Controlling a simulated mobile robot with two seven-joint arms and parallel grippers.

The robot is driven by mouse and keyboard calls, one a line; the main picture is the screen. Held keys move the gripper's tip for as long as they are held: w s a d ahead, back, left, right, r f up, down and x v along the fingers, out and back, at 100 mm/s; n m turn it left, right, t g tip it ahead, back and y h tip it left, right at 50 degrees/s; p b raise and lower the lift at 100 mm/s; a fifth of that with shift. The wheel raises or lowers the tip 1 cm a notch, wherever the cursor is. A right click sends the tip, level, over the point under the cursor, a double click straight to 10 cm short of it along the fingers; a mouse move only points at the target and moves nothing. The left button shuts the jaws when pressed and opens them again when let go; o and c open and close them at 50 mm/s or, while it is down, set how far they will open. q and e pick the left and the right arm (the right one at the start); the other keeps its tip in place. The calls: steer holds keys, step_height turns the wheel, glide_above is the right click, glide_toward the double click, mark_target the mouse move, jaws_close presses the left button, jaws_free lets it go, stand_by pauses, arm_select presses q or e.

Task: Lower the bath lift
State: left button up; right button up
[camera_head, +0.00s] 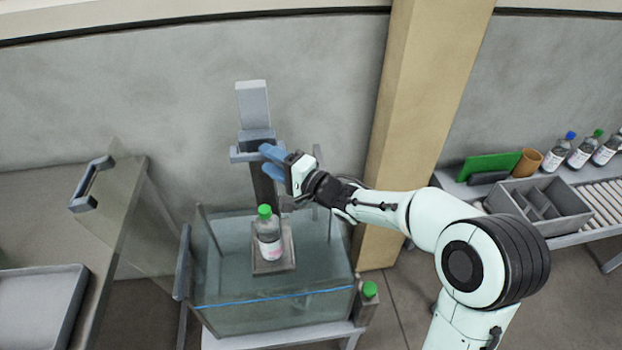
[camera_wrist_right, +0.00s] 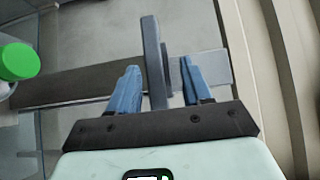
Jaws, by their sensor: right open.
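The bath lift has a dark upright column (camera_head: 264,190) with a grey crossbar handle (camera_head: 240,155) near its top. Its small platform (camera_head: 272,266) carries an upright bottle with a green cap (camera_head: 268,240). The platform hangs within the glass tank (camera_head: 225,318), which has a blue line round its side. My right gripper (camera_head: 266,154) is at the crossbar. In the right wrist view the right gripper (camera_wrist_right: 160,85) is open, with its blue fingers either side of the grey handle bar (camera_wrist_right: 153,55); gaps show on both sides. My left gripper is out of view.
A tilted clear panel with a grey handle (camera_head: 90,184) stands left of the tank, near a grey tray (camera_head: 40,310). A beige pillar (camera_head: 425,90) rises behind my right arm. A divided grey bin (camera_head: 545,218) and several bottles sit at the right.

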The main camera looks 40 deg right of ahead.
steer(key=p+v, duration=0.3)
steer(key=v, duration=0.8)
stand_by(0.6)
steer(key=shift+a, duration=0.1)
steer(key=shift+w, duration=0.1)
steer(key=shift+f, duration=0.1)
